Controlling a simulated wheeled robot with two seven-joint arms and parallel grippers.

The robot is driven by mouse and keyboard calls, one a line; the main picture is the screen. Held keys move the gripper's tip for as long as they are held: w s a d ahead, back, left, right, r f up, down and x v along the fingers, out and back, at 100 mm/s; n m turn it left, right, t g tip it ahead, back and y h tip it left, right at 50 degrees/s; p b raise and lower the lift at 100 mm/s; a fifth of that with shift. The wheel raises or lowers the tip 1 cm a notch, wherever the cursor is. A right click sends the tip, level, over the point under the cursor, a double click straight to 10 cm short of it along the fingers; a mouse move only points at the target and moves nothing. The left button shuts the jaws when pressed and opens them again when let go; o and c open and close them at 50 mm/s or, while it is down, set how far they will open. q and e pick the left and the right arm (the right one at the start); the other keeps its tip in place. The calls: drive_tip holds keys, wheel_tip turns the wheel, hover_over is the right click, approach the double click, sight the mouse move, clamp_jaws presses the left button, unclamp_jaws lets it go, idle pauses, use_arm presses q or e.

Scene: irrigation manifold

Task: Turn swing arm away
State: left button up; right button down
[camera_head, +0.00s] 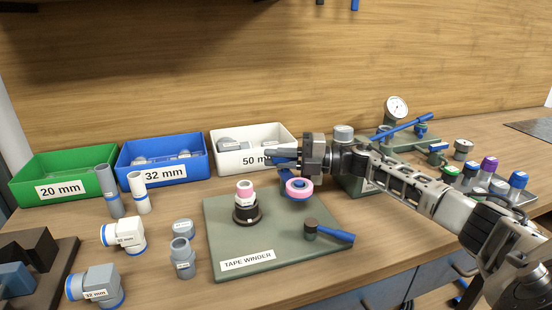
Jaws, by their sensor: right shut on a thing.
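The tape winder is a grey-green plate (226,222) labelled "TAPE WINDER". On it stands a dark round hub holding an upright pink and white fitting (244,190). To the right of the hub, a pink tape roll (299,188) sits on the blue swing arm (289,201). My right gripper (277,155) reaches in from the right, fingers pointing left, just above and behind the roll. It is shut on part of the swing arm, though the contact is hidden. A blue lever on a dark knob (331,234) lies at the plate's front right. My left gripper is not in view.
Green (30,185), blue (183,171) and white (216,154) bins line the back left. Loose grey and white fittings (181,257) stand left of the plate. A gauge rig (396,110) and coloured-cap bottles (487,168) are at right. The table's front middle-right is clear.

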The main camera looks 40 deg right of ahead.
drive_tip(key=c, duration=1.7)
unclamp_jaws()
